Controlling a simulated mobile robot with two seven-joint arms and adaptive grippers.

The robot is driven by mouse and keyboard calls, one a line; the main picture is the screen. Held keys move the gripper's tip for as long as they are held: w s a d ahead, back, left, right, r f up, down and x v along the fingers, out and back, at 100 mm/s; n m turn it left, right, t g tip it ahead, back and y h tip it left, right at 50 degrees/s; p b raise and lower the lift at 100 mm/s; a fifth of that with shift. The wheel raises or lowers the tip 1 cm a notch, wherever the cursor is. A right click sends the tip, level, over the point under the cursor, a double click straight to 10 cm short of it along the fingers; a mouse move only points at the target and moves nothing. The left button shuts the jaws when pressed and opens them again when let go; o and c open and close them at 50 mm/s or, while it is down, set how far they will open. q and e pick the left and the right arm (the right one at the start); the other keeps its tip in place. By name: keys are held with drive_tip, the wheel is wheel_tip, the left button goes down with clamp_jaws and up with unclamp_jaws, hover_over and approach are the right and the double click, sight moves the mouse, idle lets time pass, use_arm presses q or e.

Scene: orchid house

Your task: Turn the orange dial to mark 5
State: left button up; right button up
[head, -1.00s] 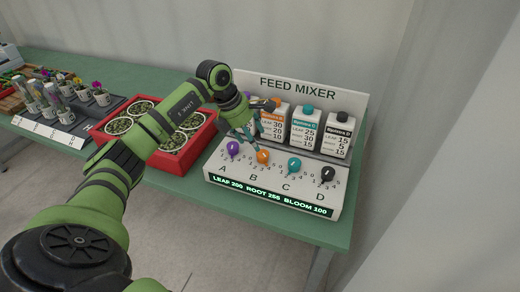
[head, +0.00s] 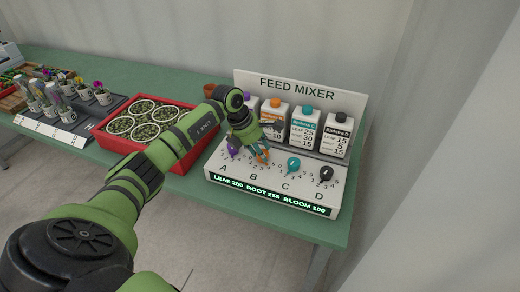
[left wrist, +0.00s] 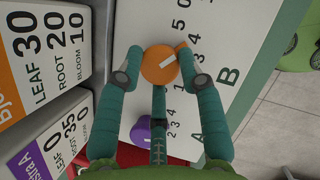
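The orange dial (left wrist: 158,68) stands above the letter B on the feed mixer panel (head: 222,168). The fingers cover some marks around the dial, so the mark at the line is not clear. My right gripper is not in view.
A purple dial (head: 233,152) stands close on the left, a teal dial (head: 293,165) and a black dial (head: 326,173) on the right. Labelled bottles (head: 305,128) stand behind.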

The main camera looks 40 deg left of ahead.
use_arm(q)
drive_tip(key=shift+n, duration=0.3)
drive_tip(key=shift+d+n+t+y, duration=0.15)
drive_tip(key=shift+n+t+y, duration=0.3)
drive_tip(key=shift+n, duration=0.95)
drive_tip(key=shift+d+n+t+y, duration=0.15)
drive_tip(key=shift+n+y, duration=0.5)
drive_tip(key=shift+n, duration=0.75)
drive_tip(key=shift+a+r, duration=0.1)
drive_tip(key=o, duration=1.2)
drive_tip(key=shift+c, duration=0.2)
drive_tip(key=v, duration=1.2)
drive_tip(key=shift+w+d, duration=0.1)
drive_tip(key=shift+d, duration=0.1)
